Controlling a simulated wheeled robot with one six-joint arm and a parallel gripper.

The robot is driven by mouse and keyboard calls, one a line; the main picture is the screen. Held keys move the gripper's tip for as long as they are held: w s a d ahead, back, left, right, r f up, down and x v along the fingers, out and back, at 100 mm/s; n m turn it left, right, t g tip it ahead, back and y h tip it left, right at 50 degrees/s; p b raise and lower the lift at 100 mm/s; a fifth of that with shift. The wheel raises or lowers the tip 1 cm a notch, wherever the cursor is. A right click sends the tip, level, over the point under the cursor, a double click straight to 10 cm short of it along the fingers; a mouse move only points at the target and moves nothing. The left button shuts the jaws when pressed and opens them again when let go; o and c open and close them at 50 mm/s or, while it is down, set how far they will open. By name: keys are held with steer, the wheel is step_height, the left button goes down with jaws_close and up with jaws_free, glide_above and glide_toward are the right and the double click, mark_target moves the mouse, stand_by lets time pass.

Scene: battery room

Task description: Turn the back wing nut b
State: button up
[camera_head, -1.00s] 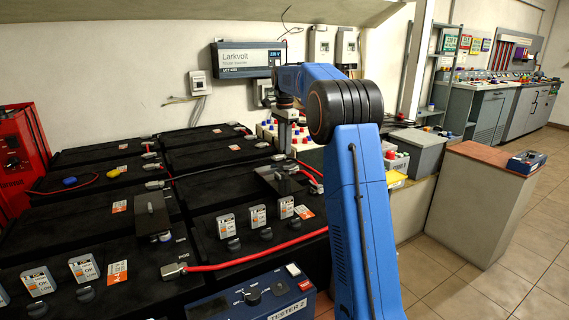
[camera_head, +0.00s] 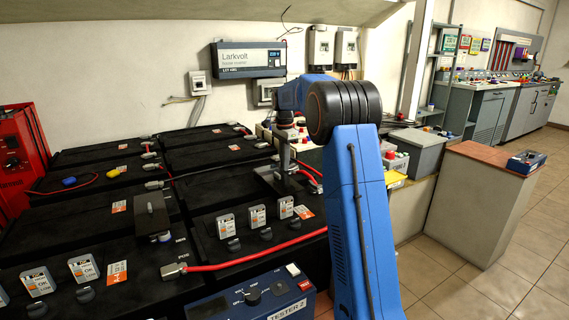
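My gripper (camera_head: 286,180) points straight down over a battery in the middle of the bank. Its tips are at or just above a dark plate (camera_head: 264,175) near the red cable's end. The gap between the fingers is too small to make out. I cannot pick out the back wing nut b; the gripper covers the spot beneath it.
Black batteries (camera_head: 85,240) fill the left and middle, with grey-and-white caps standing on them. A red cable (camera_head: 255,257) runs across the front. A blue tester (camera_head: 250,300) stands at the front edge. A red cabinet (camera_head: 20,155) stands at far left. Open floor (camera_head: 480,285) lies at right.

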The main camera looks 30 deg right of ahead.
jaws_close()
steer(key=n, duration=0.2)
steer(key=s+n, duration=0.1)
steer(key=n, duration=0.1)
steer(key=shift+d+n, duration=0.1)
steer(key=shift+n, duration=0.2)
steer(key=n, duration=0.5)
steer(key=shift+s+d, duration=0.3)
steer(key=n, duration=0.4)
steer(key=shift+s+d+n, duration=0.2)
steer(key=shift+d+n, duration=0.35)
steer(key=shift+n, duration=0.75)
steer(key=shift+d+n, duration=0.15)
steer(key=shift+n, duration=0.75)
steer(key=o, duration=0.7)
jaws_free()
steer(key=shift+c, duration=0.2)
